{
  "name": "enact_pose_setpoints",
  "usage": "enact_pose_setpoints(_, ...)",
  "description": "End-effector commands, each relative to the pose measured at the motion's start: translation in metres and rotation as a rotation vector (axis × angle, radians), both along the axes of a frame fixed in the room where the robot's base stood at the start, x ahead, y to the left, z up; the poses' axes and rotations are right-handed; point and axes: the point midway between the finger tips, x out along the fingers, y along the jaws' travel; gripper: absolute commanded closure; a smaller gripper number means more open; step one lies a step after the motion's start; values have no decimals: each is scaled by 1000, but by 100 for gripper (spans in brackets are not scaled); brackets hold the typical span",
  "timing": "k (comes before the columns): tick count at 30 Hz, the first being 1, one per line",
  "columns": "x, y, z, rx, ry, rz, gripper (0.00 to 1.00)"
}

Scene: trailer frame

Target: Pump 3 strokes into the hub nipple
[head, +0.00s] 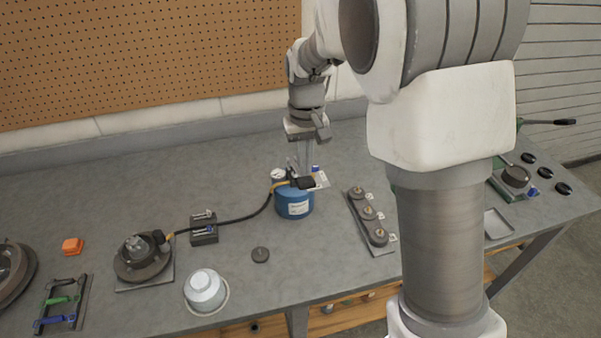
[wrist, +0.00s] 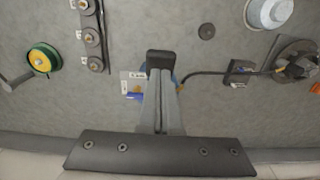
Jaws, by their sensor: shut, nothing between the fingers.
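The blue pump (head: 294,206) stands on the bench with a gauge on top; in the wrist view it is mostly hidden behind my fingers. Its black handle pad (head: 306,183) shows at my fingertips, and a black block there in the wrist view (wrist: 160,59) appears to be the same pad. My gripper (head: 304,172) is shut and empty, pointing down over the pump; I cannot tell whether it touches the pad. A black hose (head: 240,220) runs from the pump to the dark hub (head: 143,259) on a plate at the left. The hose end meets the hub's side; the nipple is too small to make out.
A white bowl (head: 205,291) and a dark puck (head: 260,254) sit in front. A rack of round parts (head: 368,218) stands right of the pump. An orange block (head: 72,245) lies far left. The pegboard (head: 150,60) rises behind.

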Motion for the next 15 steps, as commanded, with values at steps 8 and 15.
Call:
enact_pose_setpoints(8, 0, 0, -1, 0, 0, 0, 100)
enact_pose_setpoints(15, 0, 0, -9, 0, 1, 0, 100)
